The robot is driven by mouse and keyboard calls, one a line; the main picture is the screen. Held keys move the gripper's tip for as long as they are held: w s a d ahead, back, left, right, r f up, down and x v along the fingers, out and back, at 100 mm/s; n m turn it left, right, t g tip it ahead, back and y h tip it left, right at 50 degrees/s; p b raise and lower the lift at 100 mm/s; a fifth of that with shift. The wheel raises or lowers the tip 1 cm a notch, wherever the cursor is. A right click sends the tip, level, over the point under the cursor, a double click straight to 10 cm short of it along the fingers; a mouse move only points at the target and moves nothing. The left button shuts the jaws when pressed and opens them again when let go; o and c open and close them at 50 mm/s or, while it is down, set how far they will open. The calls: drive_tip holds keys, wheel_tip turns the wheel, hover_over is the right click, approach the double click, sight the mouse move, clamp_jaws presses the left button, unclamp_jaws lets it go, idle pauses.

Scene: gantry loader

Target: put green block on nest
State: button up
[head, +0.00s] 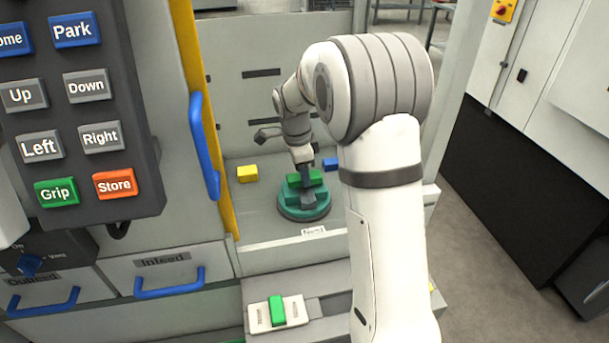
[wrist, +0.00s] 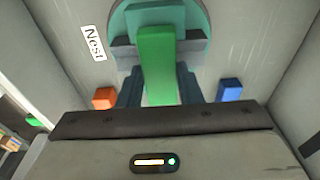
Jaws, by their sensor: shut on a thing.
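The green block (head: 305,179) is at the end of my arm, over the nest (head: 303,208), a round teal stepped stand. In the wrist view the green block (wrist: 157,62) is long and lies between the dark fingers of my gripper (wrist: 158,88). My gripper is shut on it. Behind it in that view are the teal disc of the nest (wrist: 195,20) and a white label reading "Nest" (wrist: 93,43). I cannot tell whether the block touches the nest; the contact is hidden.
A yellow block (head: 247,173) lies left of the nest, and a blue block (head: 330,164) behind it at the right. The wrist view shows an orange block (wrist: 104,98). A blue-handled door (head: 204,145) and a button panel (head: 85,110) stand at the left.

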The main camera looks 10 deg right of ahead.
sight(298, 177)
drive_tip(key=shift+f, duration=0.75)
drive_tip(key=shift+f, duration=0.15)
drive_tip(key=o, duration=1)
wheel_tip(298, 177, up, 12)
drive_tip(key=a, duration=0.1)
drive_tip(key=s+d+f+n+t+y, duration=0.1)
drive_tip(key=s+f+n+t, duration=0.1)
drive_tip(key=s+n, duration=1.6)
drive_tip(key=shift+s+d+f+t, duration=0.15)
drive_tip(key=shift+s+f+t, duration=0.25)
drive_tip(key=shift+s, duration=4.85)
